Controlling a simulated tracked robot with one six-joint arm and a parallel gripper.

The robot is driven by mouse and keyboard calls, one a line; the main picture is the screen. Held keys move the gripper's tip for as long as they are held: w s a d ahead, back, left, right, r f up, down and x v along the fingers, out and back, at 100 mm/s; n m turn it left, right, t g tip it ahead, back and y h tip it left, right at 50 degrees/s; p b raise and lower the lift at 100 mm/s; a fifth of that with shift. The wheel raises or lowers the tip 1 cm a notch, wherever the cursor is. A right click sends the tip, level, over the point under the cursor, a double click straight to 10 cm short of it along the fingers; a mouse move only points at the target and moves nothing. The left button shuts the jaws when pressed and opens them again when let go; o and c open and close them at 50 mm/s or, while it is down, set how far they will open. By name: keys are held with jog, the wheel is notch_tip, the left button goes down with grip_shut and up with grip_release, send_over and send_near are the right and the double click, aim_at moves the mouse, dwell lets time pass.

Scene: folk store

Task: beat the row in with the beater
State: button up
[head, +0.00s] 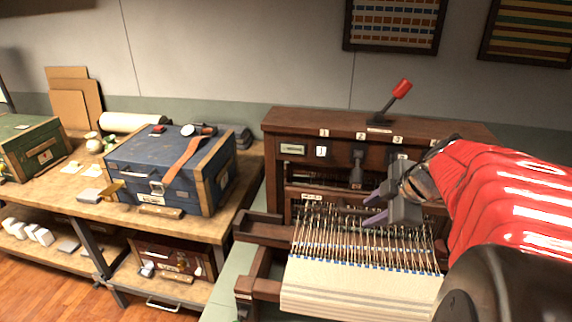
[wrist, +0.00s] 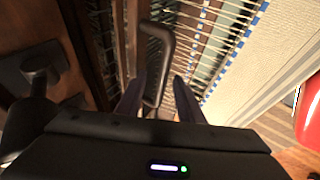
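A dark wooden loom (head: 290,127) stands at the right, with warp threads (head: 350,232) over pale woven cloth (head: 350,285) edged by blue marks. The cloth also shows in the wrist view (wrist: 275,60). My gripper (head: 372,207) is over the threads, its two grey-purple fingers apart. In the wrist view, my fingers (wrist: 158,95) point down at the loom. A dark looped handle (wrist: 165,70), apparently the beater's, rises between them. I cannot tell whether either finger touches it. In the head view my gripper and arm hide the handle and the loom's right side.
A red-knobbed lever (head: 400,90) rises from the loom top above numbered tags. Dark levers (head: 357,165) hang on the loom front behind my gripper. A blue case (head: 150,172) stands on the wooden bench (head: 75,193) at the left.

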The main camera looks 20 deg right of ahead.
jog(key=shift+s+d+r, duration=0.15)
jog(key=shift+d+r, duration=0.05)
jog(key=shift+r, duration=0.45)
jog(key=shift+s+d+r, duration=0.1)
jog(key=shift+d+r, duration=0.05)
jog(key=shift+r, duration=0.45)
jog(key=shift+v, duration=2.8)
jog(key=shift+s+a+f, duration=0.15)
jog(key=shift+f, duration=0.05)
jog(key=shift+a, duration=0.1)
jog(key=s+a+f+m, duration=0.1)
jog(key=a+m, duration=0.3)
jog(key=a, duration=0.4)
jog(key=s+a+f+m+g, duration=0.1)
jog(key=a+f+m, duration=0.3)
jog(key=a, duration=0.5)
jog(key=s+a+f+m, duration=0.3)
jog(key=a+m, duration=0.1)
jog(key=a, duration=0.5)
jog(key=shift+s, duration=0.25)
